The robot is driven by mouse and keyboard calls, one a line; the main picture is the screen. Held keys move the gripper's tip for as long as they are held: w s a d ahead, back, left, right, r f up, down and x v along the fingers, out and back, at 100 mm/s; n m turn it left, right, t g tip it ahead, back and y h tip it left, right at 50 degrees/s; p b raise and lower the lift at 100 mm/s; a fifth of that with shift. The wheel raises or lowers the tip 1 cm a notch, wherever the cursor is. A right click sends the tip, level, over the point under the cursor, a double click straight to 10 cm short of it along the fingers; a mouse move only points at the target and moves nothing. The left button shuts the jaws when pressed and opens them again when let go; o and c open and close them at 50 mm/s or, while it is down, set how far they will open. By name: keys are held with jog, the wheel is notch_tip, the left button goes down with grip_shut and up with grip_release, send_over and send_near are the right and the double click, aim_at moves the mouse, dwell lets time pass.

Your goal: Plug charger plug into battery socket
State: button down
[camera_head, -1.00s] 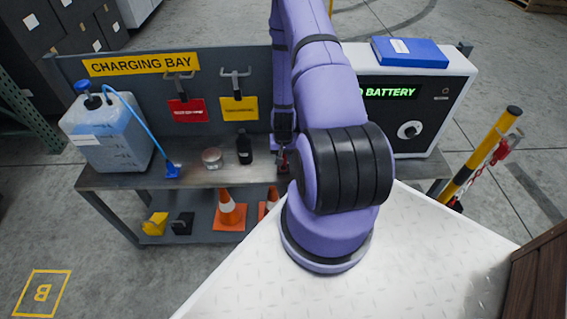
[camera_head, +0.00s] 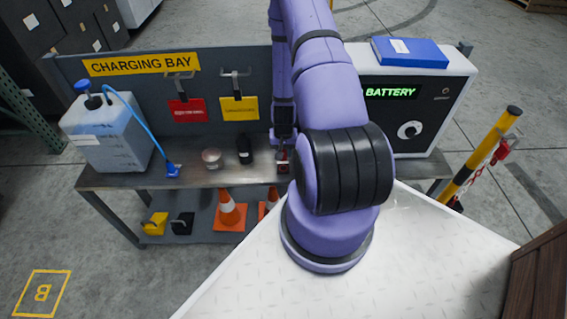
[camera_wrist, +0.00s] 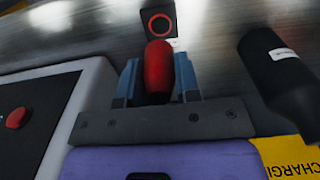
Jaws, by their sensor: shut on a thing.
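The red charger plug (camera_wrist: 158,68) stands between the blue fingers of my gripper (camera_wrist: 157,82) in the wrist view, and my gripper is shut on it. Just beyond its tip is a dark block with a red ring (camera_wrist: 163,23), which looks like the battery socket. I cannot tell whether the plug touches it. In the head view my gripper (camera_head: 283,150) is low over the bench, right of the black bottle, and is partly hidden by my arm. A little red shows there, too small to make out.
A black bottle (camera_head: 245,150) stands close beside my gripper, with a round clear dish (camera_head: 211,157) to its left. The white charger cabinet (camera_head: 440,112) stands at right. A blue-capped jug (camera_head: 105,137) stands at the bench's left end. Bench (camera_head: 195,178) is clear near the front.

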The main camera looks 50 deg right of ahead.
jog(key=shift+r, duration=2.35)
jog(key=shift+w+r, duration=0.2)
jog(key=shift+r, duration=0.1)
jog(key=w+a+r, duration=0.1)
jog(key=w+r, duration=0.1)
jog(key=r, duration=0.8)
jog(key=w+a+r+n, duration=0.1)
jog(key=w+r, duration=0.1)
jog(key=r, duration=0.8)
jog(key=w+a+r+n, duration=0.1)
jog(key=w+r, duration=0.1)
jog(key=r, duration=0.7)
jog(key=shift+w+a+r, duration=0.3)
jog(key=shift+a+r, duration=0.05)
jog(key=shift+r, duration=0.05)
jog(key=shift+a, duration=0.15)
